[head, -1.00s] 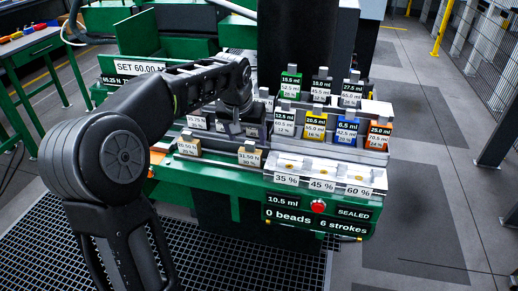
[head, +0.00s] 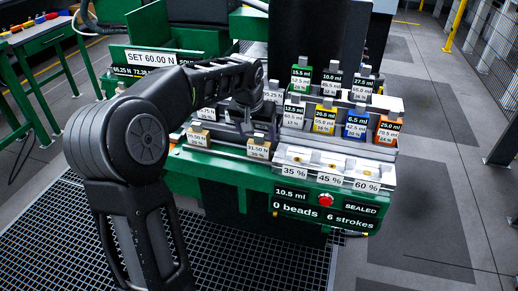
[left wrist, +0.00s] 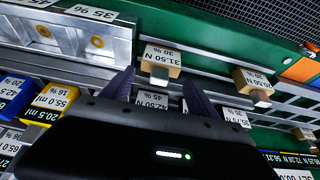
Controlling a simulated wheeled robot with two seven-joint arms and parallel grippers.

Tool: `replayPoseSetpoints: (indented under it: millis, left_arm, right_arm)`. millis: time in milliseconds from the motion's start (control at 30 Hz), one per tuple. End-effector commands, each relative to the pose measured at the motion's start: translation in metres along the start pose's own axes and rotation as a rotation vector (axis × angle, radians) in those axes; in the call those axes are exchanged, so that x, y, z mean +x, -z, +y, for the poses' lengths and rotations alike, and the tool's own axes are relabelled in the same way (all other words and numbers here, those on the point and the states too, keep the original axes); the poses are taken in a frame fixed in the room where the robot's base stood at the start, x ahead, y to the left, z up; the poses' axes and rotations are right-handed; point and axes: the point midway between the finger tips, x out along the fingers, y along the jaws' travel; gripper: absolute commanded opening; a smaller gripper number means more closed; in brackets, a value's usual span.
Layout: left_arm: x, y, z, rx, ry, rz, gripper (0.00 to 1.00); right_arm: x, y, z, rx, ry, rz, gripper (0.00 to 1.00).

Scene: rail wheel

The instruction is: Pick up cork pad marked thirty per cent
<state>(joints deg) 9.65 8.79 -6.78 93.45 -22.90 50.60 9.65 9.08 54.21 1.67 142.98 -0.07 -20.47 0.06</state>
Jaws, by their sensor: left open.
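The cork pad marked thirty per cent (head: 258,150) is a small tan block with a white label reading 31.50 N, 30 %, standing in the front row of the green bench. In the left wrist view the cork pad (left wrist: 161,62) lies just beyond the gap between my fingertips. My left gripper (head: 246,125) is open and empty, above and just behind the pad in the head view. Its two dark fingers (left wrist: 158,85) point toward the pad without visibly holding it. A second cork pad (head: 199,136), marked 20 %, stands to the left. My right gripper is not in view.
Grey pads, one labelled 45 % (left wrist: 152,100), stand close by the fingers. A metal tray (head: 330,163) marked 35 %, 45 % and 60 % lies to the right. Coloured blocks (head: 324,119) stand behind it. A red button (head: 326,199) is on the front panel.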

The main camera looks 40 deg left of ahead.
Motion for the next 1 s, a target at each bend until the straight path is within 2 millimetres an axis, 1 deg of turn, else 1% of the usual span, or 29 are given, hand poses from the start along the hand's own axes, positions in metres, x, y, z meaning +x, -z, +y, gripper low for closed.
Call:
replayPoseSetpoints:
  millis: [200,300,400,1000]
  left_arm:
    - [0.028,-0.001,0.0,0.0,0.001,-0.005,0.69]
    - [0.042,-0.001,0.0,0.0,0.001,-0.003,0.69]
    - [0.048,-0.001,0.001,0.0,0.0,-0.002,0.69]
    - [0.049,-0.001,0.001,0.0,0.0,-0.001,0.68]
  right_arm:
    - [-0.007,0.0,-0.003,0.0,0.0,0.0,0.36]
    - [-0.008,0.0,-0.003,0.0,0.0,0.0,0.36]
    - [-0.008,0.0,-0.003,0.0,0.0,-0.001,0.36]
    - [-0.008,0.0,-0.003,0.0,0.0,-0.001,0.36]
